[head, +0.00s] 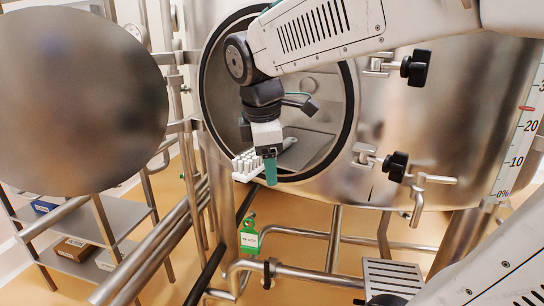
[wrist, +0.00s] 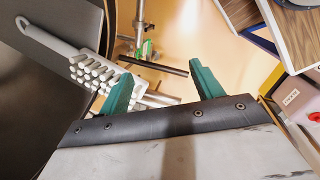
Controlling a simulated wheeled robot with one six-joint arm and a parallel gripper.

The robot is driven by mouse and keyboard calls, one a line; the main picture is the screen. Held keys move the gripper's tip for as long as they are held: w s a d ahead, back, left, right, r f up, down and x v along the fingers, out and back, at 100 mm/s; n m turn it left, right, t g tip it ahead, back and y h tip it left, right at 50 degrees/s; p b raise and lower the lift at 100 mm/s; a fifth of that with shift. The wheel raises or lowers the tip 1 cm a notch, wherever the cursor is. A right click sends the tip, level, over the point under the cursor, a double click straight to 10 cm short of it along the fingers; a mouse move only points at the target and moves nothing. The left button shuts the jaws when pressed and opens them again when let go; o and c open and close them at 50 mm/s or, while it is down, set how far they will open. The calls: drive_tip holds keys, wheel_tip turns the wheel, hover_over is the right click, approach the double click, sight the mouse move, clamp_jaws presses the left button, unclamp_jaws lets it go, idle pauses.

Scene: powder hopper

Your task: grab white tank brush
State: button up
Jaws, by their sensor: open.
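The white tank brush (head: 246,166) lies at the lower rim of the hopper's round opening (head: 352,120). Its block of thick white bristles sticks out to the left, and its handle runs back to the right behind my gripper. In the wrist view the brush (wrist: 93,72) is at the upper left, with its looped handle toward the corner. My gripper (head: 270,170) has teal fingers pointing down in front of the opening, just right of the bristles. In the wrist view my gripper (wrist: 160,72) is open with nothing between its fingers. The left finger overlaps the bristle end; contact cannot be told.
The round hopper door (head: 80,100) stands swung open at the left. Black clamp knobs (head: 418,68) stick out right of the opening. Steel pipes (head: 300,272) and a green tag (head: 249,238) are below. A shelf rack (head: 95,235) stands at the lower left.

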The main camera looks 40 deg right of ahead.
drive_tip(key=w+d+n, duration=0.2)
drive_tip(key=w+n, duration=0.1)
drive_tip(key=w, duration=0.1)
drive_tip(key=w+d+r+n+h, duration=0.1)
drive_tip(key=w+d+n, duration=0.1)
drive_tip(key=w+n, duration=0.1)
drive_tip(key=w+d+r+n, duration=0.1)
drive_tip(key=w+d+n, duration=0.2)
drive_tip(key=w, duration=0.1)
drive_tip(key=shift+w+d+r+n+h, duration=0.1)
drive_tip(key=shift+w+n+h, duration=0.2)
drive_tip(key=shift+n+h, duration=0.1)
drive_tip(key=shift+w+d+f, duration=0.2)
drive_tip(key=shift+d, duration=0.05)
drive_tip(key=x, duration=0.7)
drive_tip(key=shift+w+a+f, duration=0.1)
drive_tip(key=shift+a+f, duration=0.1)
drive_tip(key=c, duration=1.2)
